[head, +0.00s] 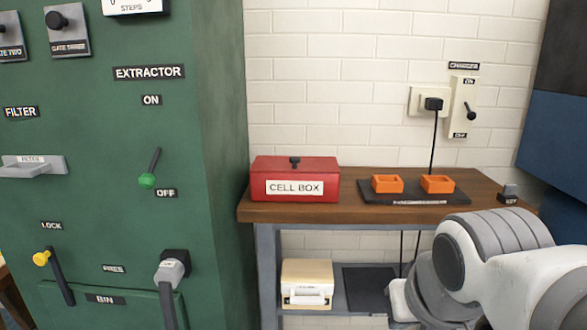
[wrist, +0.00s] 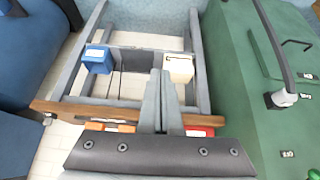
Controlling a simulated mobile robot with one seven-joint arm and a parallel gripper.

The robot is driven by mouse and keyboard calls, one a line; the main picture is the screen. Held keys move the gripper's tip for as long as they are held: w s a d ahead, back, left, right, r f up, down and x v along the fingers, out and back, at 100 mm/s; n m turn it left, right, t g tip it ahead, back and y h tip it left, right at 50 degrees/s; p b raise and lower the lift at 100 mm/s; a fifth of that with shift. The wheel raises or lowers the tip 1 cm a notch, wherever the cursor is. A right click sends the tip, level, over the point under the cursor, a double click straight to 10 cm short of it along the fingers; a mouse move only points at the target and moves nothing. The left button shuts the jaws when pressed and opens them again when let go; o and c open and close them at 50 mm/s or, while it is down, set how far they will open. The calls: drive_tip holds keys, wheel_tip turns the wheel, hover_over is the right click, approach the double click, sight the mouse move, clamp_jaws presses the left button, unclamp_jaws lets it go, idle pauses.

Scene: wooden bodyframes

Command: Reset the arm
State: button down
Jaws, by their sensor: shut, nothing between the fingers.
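My gripper (wrist: 160,76) is shut and empty in the wrist view, its two fingers together. Behind the fingers are the wooden bench (wrist: 52,107) and its lower shelf. In the head view my white and grey arm fills the lower right corner, in front of the right end of the bench (head: 354,212); the gripper itself is out of that view.
A green extractor cabinet (head: 215,110) with levers stands left of the bench. A red cell box (head: 318,167) and a black charger with two orange holders (head: 388,184) sit on the bench. A cream box (head: 307,272) and a blue box (wrist: 97,58) are on the shelf.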

drive_tip(key=s+p, duration=0.2)
drive_tip(key=s, duration=0.2)
wheel_tip(320, 180, up, 22)
drive_tip(key=p, duration=2.2)
drive_tip(key=shift+a+g, duration=0.2)
drive_tip(key=shift+g, duration=0.1)
drive_tip(key=shift+r, duration=0.1)
